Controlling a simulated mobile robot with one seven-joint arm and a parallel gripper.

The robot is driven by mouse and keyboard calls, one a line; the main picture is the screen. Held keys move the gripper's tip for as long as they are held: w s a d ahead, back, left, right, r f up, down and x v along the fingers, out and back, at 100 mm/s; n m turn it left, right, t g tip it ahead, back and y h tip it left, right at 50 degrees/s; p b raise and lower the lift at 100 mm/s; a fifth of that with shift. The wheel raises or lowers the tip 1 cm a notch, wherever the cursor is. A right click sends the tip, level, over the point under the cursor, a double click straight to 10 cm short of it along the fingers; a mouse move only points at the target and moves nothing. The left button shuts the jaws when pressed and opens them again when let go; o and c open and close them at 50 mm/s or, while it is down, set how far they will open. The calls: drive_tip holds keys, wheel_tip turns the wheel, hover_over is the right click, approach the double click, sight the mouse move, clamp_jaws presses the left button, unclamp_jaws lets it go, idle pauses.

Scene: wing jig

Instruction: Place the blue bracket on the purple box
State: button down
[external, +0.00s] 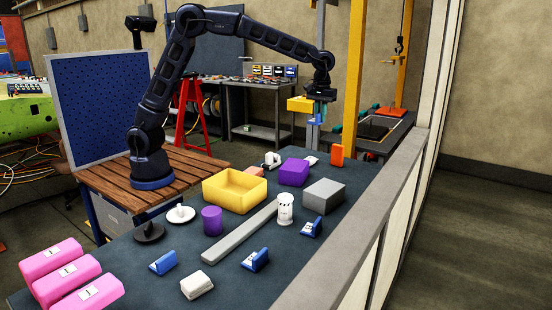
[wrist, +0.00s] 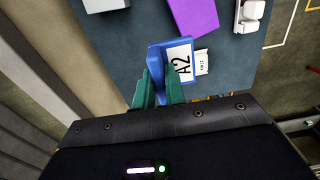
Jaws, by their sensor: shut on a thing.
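My gripper (external: 320,106) is raised above the far end of the dark table in the external view. In the wrist view its green fingers (wrist: 158,92) are shut on a blue bracket (wrist: 155,60) with a white label reading A2. The held bracket is small and hard to make out in the external view. The purple box (external: 294,172) stands on the table, lower than my gripper and to its left in the external view. In the wrist view the purple box (wrist: 194,16) is partly cut off by the top edge, beyond the bracket.
A grey box (external: 324,196), white canister (external: 285,209) and orange block (external: 337,155) stand near the purple box. A yellow bin (external: 234,190), purple cylinder (external: 212,220) and long grey bar (external: 240,234) lie nearer. Other blue brackets (external: 255,260) stand in front. A low wall (external: 375,215) borders the right.

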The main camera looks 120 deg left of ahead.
drive_tip(key=r, duration=0.1)
hover_over(299, 166)
wheel_tip(299, 166, down, 20)
drive_tip(key=shift+s+a+r, duration=0.1)
drive_tip(key=shift+s, duration=0.05)
idle(0.5)
drive_tip(key=c, duration=1.5)
unclamp_jaws()
drive_tip(key=shift+o, duration=0.2)
